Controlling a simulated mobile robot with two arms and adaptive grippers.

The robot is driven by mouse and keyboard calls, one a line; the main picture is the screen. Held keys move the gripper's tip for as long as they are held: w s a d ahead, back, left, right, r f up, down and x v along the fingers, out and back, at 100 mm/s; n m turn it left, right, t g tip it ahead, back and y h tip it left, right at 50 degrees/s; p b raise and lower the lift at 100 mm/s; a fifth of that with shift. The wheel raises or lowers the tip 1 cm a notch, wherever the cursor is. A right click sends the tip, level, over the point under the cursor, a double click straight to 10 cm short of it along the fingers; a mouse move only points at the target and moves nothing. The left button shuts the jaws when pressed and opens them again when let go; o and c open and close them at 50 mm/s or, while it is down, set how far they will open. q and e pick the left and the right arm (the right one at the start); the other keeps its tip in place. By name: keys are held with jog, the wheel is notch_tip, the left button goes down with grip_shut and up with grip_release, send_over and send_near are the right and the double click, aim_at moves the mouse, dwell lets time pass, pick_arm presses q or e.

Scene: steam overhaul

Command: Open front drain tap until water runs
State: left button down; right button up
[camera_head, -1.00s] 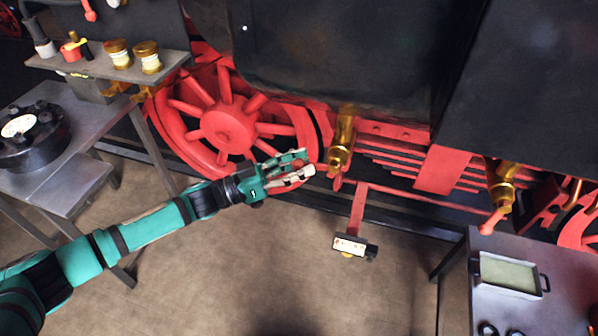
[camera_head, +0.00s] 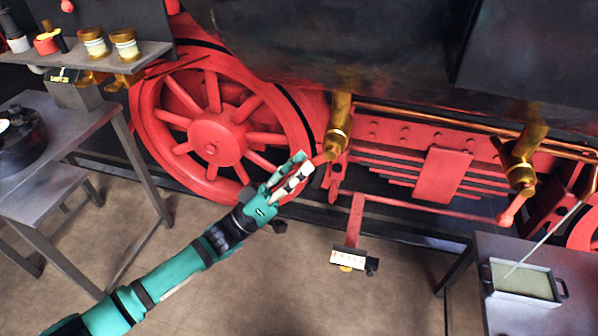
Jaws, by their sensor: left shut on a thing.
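A brass drain tap (camera_head: 338,128) hangs under the dark boiler side, beside the big red wheel. Its short red lever (camera_head: 321,159) points left, toward my left gripper (camera_head: 302,168). My left gripper is shut on the lever's outer end, its fingers hiding the tip. A second brass tap (camera_head: 521,160) with a red lever (camera_head: 512,209) pointing down is at the right. A thin pale line, like a water stream (camera_head: 545,240), slants from the copper pipe end at the right down to the green-filled tray (camera_head: 523,281). My right gripper is out of view.
The red spoked wheel (camera_head: 215,142) stands behind my left gripper. A red bracket with a small labelled box (camera_head: 348,258) sticks out below the taps. A grey table (camera_head: 515,318) holds the tray at the lower right. Another grey table (camera_head: 70,125) stands at the left. Floor between is clear.

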pick_arm(q)
jog(key=shift+w+a, duration=0.15)
jog(key=shift+w, duration=0.1)
jog(key=c, duration=1.2)
grip_release()
jog(key=shift+f, duration=0.1)
jog(key=shift+o, duration=0.9)
jog(key=shift+w+f, duration=0.1)
jog(key=shift+w, duration=0.1)
jog(key=shift+s, duration=0.15)
jog(key=shift+s+f, duration=0.1)
jog(key=shift+s, duration=0.05)
jog(key=v, duration=1.1)
jog(key=shift+a+f, duration=0.15)
jog(key=shift+a, duration=0.2)
